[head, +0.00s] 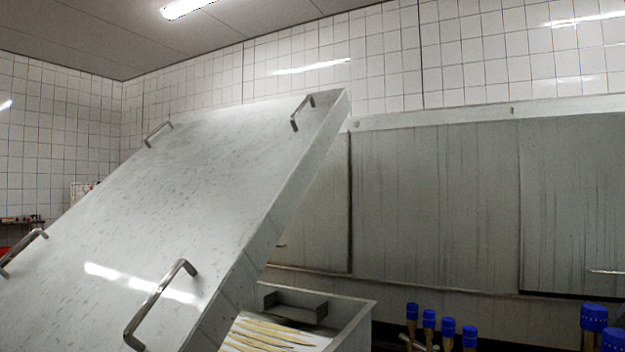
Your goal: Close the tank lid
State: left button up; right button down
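The tank lid (190,200) is a large grey metal panel in the left half of the head view. It is tilted, with its upper end high near the middle of the picture and its lower end running out at the bottom left. It carries a handle near each visible corner: upper left (158,133), upper right (302,112), lower left (22,252) and lower right (160,304). The tank (352,318) shows partly below the lid's right edge and is open there. Neither of my grippers is in view.
Long pale pieces (265,334) and a grey metal block (296,304) show in the tank opening. Several blue-topped fittings (429,318) stand to its right. A large grey metal cabinet (435,210) stands behind. White tiled walls (190,90) enclose the room.

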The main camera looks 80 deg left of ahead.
aim_at(166, 252)
jog(key=i, duration=0.25)
jog(key=u, duration=1.45)
jog(key=i, duration=2.45)
jog(key=u, duration=4.1)
